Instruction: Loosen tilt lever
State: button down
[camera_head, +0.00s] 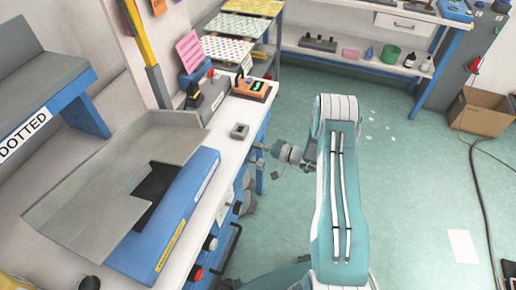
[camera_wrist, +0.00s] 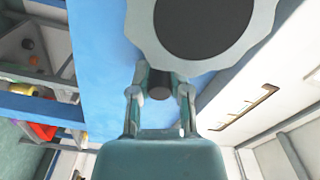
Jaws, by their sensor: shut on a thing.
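In the wrist view, my gripper (camera_wrist: 160,90) has its two fingers closed around a short dark cylindrical piece (camera_wrist: 159,77), which I take to be the tilt lever. A large grey scalloped knob (camera_wrist: 150,45) with a dark round face (camera_wrist: 203,22) stands just beyond the fingertips and hides part of the piece. A blue panel (camera_wrist: 95,50) lies behind it.
The white bench (camera_head: 232,125) carries a blue machine (camera_head: 185,215) with a grey tray top. A black knob (camera_head: 210,243), a red knob (camera_head: 196,273) and a black handle (camera_head: 230,247) stick out from the bench's side. The green floor (camera_head: 400,190) at right is mostly free, with a cardboard box (camera_head: 480,112).

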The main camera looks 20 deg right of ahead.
jog(key=shift+s+a+r+n, duration=0.1)
jog(key=shift+s+r+n, duration=0.05)
jog(key=shift+n, duration=0.25)
dwell(0.3)
jog(key=c, duration=0.6)
grip_release()
jog(key=shift+r, duration=0.1)
jog(key=v, duration=1.2)
